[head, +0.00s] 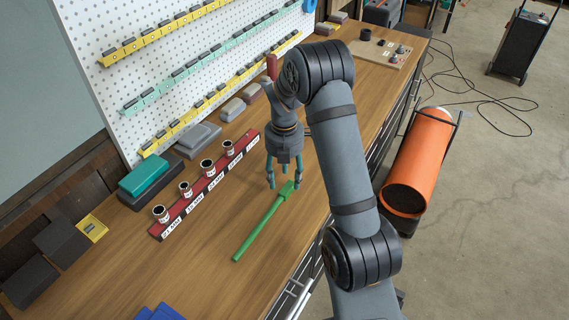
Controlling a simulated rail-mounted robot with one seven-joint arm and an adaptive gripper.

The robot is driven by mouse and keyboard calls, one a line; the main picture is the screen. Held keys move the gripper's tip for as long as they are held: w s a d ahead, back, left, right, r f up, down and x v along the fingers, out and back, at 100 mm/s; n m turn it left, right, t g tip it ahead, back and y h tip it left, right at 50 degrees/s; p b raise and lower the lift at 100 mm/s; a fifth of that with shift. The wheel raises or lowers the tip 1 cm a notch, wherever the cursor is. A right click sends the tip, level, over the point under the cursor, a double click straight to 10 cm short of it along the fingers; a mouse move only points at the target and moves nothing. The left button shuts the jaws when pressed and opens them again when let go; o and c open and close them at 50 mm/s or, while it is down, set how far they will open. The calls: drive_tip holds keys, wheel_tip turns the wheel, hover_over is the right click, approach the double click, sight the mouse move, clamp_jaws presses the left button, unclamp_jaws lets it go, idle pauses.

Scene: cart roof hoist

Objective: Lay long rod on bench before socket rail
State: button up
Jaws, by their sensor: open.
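The long rod (258,229) is green with a wider block at its far end. It lies on the wooden bench (200,262), to the right of the red socket rail (208,186) and roughly along it. The rail holds several metal sockets standing upright, with white labels on its side. My gripper (279,185) points down just above the rod's block end. Its teal-tipped fingers are spread open and hold nothing that I can see. Whether a finger touches the rod is hard to tell.
A white pegboard (150,75) with yellow and teal holder strips stands along the bench's back. A teal case (145,174), dark boxes (60,240) and grey cases lie before it. Blue items (160,313) lie at the near edge. An orange cylinder (420,160) stands off the bench's right side.

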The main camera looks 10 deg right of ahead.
wheel_tip(320, 180, up, 8)
idle(0.5)
